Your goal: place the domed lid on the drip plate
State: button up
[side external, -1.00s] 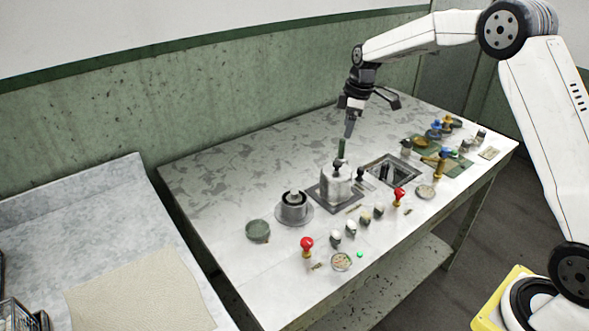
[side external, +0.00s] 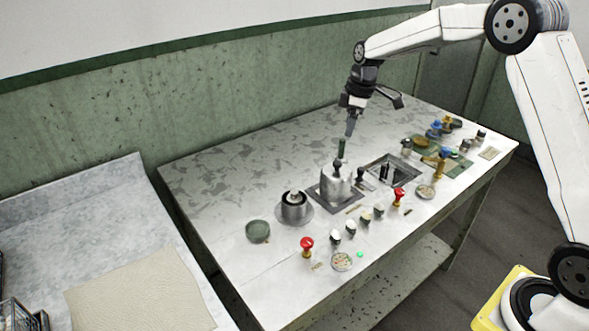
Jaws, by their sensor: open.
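A pale grey, rounded body with a dark knob, which looks like the domed lid (side external: 336,188), stands upright over a dark square plate, likely the drip plate (side external: 318,192). The plate's edges show around its base. My gripper (side external: 350,128) points down just above the knob, with its jaws open. A slim dark green upright piece (side external: 342,147) shows between my gripper and the knob. I cannot tell whether it is a fingertip or part of the knob, nor whether they touch.
A round metal pot (side external: 295,208) on a disc and a dark green dish (side external: 257,231) stand to the left. A sunken basin (side external: 405,176) lies to the right. Red-topped stampers (side external: 307,246) and several small items line the front. The back of the table is clear.

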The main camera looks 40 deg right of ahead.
jog(key=s+a+f+m, duration=0.2)
jog(key=s+a+m, duration=0.1)
jog(key=s, duration=0.5)
jog(key=s+a+f+m+t, duration=0.1)
jog(key=s+a+m, duration=0.1)
jog(key=s, duration=0.7)
jog(key=s+a+f+m+h, duration=0.1)
jog(key=s+a+f+m, duration=0.1)
jog(key=s+a, duration=0.3)
jog(key=s+m, duration=0.1)
jog(key=s, duration=0.2)
jog(key=shift+s+f+m, duration=0.3)
